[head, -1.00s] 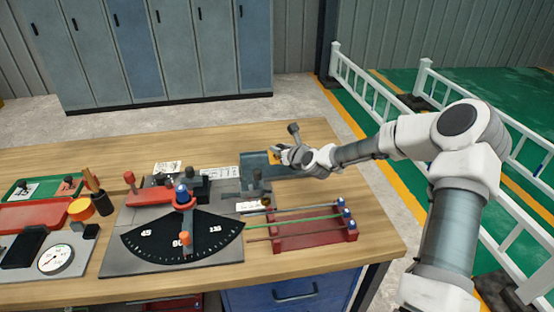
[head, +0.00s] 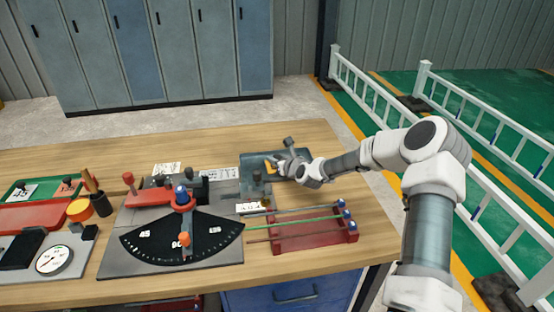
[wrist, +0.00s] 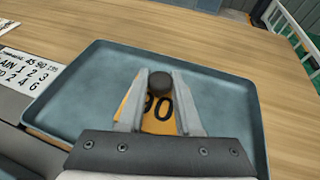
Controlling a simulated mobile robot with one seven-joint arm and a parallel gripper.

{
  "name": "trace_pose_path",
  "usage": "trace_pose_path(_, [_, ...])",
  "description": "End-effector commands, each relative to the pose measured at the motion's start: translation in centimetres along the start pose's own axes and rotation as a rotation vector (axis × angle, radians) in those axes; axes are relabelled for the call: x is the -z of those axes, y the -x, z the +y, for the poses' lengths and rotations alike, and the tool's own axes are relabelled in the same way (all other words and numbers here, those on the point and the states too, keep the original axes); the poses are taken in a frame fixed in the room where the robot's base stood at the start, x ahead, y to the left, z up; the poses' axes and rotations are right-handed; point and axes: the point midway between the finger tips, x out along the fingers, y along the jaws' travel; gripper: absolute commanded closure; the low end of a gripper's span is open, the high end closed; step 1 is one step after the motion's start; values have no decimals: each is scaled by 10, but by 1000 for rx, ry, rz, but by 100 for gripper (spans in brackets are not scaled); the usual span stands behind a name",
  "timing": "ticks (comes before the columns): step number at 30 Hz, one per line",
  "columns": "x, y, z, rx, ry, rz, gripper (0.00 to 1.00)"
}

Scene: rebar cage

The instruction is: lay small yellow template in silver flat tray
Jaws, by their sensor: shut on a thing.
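The small yellow template (wrist: 158,122) is marked with a black "90" and has a dark round knob (wrist: 160,82). My gripper (wrist: 160,88) is shut on the knob, with a fingertip on each side. In the head view my gripper (head: 277,164) is over the silver flat tray (head: 259,158), with a bit of yellow at its tip. The tray also fills much of the wrist view (wrist: 90,85), its floor bare around the template. The template's near part is hidden by my gripper. I cannot tell whether it touches the tray floor.
A bending table with a black dial (head: 182,236) stands left of the tray. A red rack (head: 305,232) with thin rods lies in front of it. White label cards (head: 250,208) lie nearby. Bare wood (head: 330,150) is free right of the tray.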

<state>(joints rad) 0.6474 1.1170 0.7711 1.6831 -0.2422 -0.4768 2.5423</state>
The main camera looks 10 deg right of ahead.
Motion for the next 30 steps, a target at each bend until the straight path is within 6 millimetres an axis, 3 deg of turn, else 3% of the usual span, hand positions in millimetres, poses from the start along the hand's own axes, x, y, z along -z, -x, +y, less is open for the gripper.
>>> trace_pose_path(1, [3, -1, 0, 0, -1, 1, 65])
trace_pose_path(6, [2, 0, 0, 0, -1, 1, 37])
trace_pose_path(19, [-2, 5, -1, 0, -1, 1, 37])
trace_pose_path(30, [-2, 70, -2, 1, -2, 2, 37])
